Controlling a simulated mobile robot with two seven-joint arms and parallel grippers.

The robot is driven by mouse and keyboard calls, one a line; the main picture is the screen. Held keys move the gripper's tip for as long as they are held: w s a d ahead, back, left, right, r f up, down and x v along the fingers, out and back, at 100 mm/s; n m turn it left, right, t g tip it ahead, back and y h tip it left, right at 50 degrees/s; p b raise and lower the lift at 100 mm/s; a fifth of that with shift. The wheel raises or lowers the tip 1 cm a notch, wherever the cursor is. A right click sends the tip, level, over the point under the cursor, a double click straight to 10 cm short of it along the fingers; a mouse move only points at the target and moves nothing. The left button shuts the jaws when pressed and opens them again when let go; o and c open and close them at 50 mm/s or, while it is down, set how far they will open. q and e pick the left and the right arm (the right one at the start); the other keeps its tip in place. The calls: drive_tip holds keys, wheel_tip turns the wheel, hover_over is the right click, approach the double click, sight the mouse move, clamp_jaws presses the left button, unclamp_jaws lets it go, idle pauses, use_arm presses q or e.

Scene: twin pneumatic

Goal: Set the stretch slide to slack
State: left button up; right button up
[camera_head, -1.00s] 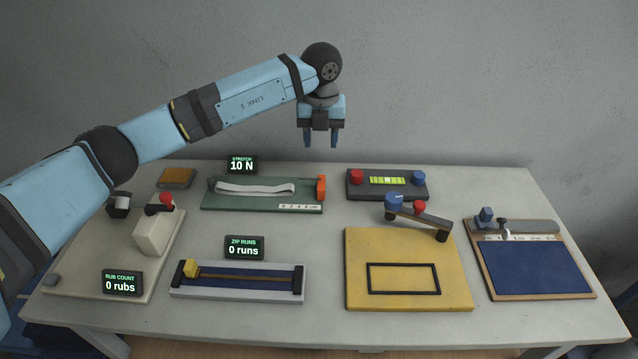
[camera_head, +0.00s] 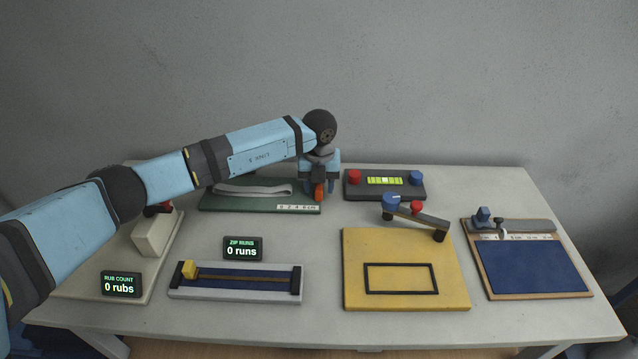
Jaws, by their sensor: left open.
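The stretch board (camera_head: 228,206) is green and stands at the back, left of centre, with a white band (camera_head: 262,190) along it and a centimetre scale at its front right. Its orange slide (camera_head: 319,190) is at the right end of the board. My left gripper (camera_head: 319,189) is open and down at the slide, with a finger on either side of it. I cannot tell whether the fingers touch it. My arm hides the stretch display and the back of the board. My right gripper is not in view.
Right of the gripper is a dark box (camera_head: 384,187) with a red and a blue knob. The zip track (camera_head: 235,294) lies in front of the stretch board. A blue clipboard (camera_head: 530,268) is at the right.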

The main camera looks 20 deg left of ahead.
sight(304, 193)
use_arm(q)
drive_tip(key=shift+c, duration=0.5)
clamp_jaws()
drive_tip(key=shift+s+a, duration=0.25)
drive_tip(key=shift+a, duration=0.5)
drive_tip(key=shift+s+a, duration=0.2)
drive_tip(key=shift+a, duration=0.55)
drive_tip(key=shift+s+a, duration=0.1)
drive_tip(key=shift+a, duration=0.25)
drive_tip(key=shift+o, duration=0.5)
unclamp_jaws()
drive_tip(key=shift+d, duration=0.15)
